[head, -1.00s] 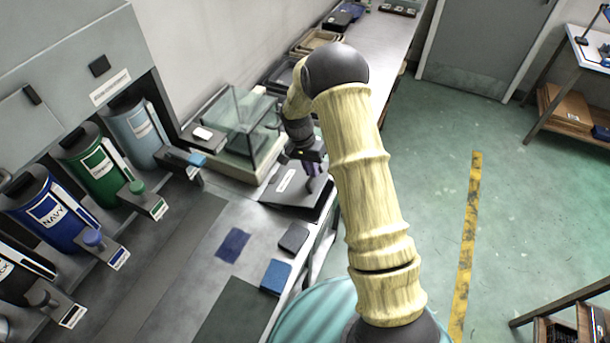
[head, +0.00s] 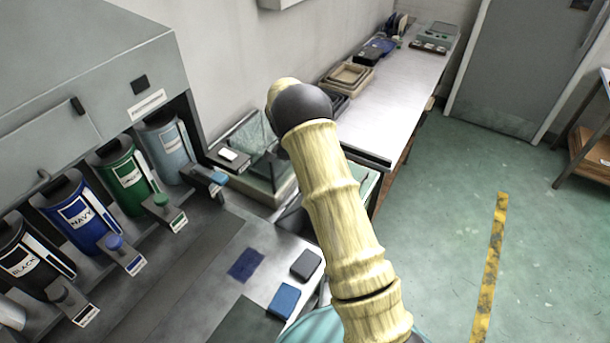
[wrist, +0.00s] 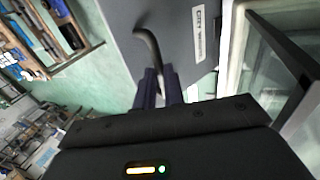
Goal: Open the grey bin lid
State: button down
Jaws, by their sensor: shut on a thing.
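In the head view my pale yellow arm hides the gripper and most of the lid area; only a dark part shows left of the arm. The bin's inside is not visible, and I cannot tell the lid's exact angle.
A glass-sided box (head: 252,143) stands left of my arm, close to the lid in the wrist view. Black, navy, green and pale blue canisters (head: 120,175) line the left. A blue block (head: 284,300) and a dark block (head: 306,265) lie on the bench. Open floor lies right.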

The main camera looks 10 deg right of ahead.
jog(key=shift+a+f, duration=0.45)
jog(key=shift+f, duration=0.05)
jog(key=c, duration=1.9)
grip_release()
jog(key=o, duration=0.4)
jog(key=shift+w+f, duration=0.1)
jog(key=shift+w, duration=0.1)
jog(key=shift+w+a+f, duration=0.1)
jog(key=shift+w, duration=0.1)
jog(key=b+v, duration=0.1)
jog(key=v, duration=0.5)
jog(key=b+v, duration=0.1)
jog(key=v, duration=1)
jog(key=shift+s+d+r+b, duration=0.15)
jog(key=shift+d+r+b, duration=0.15)
jog(key=shift+r+b, duration=0.15)
